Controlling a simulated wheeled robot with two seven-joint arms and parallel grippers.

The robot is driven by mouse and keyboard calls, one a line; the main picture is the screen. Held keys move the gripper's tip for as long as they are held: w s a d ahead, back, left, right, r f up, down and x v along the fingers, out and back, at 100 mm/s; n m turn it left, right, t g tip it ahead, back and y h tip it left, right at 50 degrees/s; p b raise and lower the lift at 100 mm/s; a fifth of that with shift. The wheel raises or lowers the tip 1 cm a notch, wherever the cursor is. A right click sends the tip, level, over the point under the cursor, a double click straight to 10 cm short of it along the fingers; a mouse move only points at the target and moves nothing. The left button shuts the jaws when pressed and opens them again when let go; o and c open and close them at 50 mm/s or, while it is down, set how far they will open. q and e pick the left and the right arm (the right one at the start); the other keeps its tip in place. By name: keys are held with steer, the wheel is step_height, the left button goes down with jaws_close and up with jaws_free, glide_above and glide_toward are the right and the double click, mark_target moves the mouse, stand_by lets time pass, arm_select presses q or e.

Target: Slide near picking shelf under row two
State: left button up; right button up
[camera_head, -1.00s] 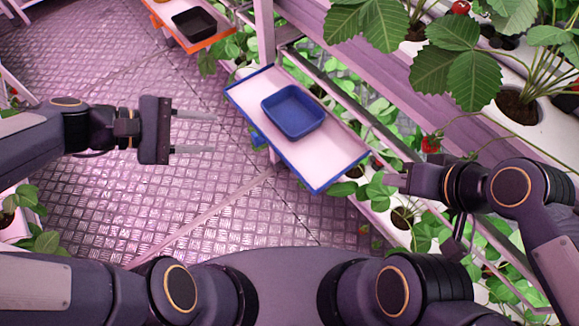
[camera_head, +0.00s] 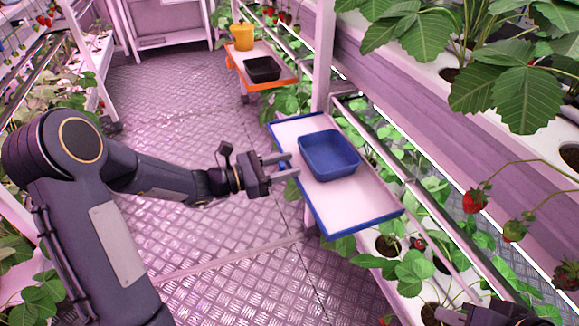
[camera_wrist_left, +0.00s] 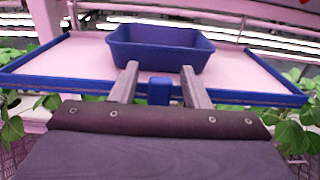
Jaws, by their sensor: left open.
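The near picking shelf (camera_head: 365,205) is a white board with a blue rim, standing out from the rack on the right. A blue bin (camera_head: 330,155) sits on it. My left gripper (camera_head: 288,166) is open at the shelf's left edge. In the left wrist view the shelf's blue front rim (camera_wrist_left: 240,97) runs across. A small blue knob (camera_wrist_left: 160,90) on that edge lies between my two open fingers (camera_wrist_left: 160,84), with a gap on each side. The bin (camera_wrist_left: 165,48) is just beyond. My right gripper (camera_head: 455,314) is mostly cut off at the bottom right.
An orange-rimmed shelf (camera_head: 280,80) farther back holds a black bin (camera_head: 263,69) and an orange pot (camera_head: 242,37). White planting rows with strawberry plants (camera_head: 520,80) rise on the right. The metal floor (camera_head: 185,120) left of the shelf is clear.

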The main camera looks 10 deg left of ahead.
arm_select(q)
steer(key=shift+w+d, duration=0.35)
steer(key=shift+d, duration=0.15)
jaws_close()
steer(key=shift+s, duration=0.15)
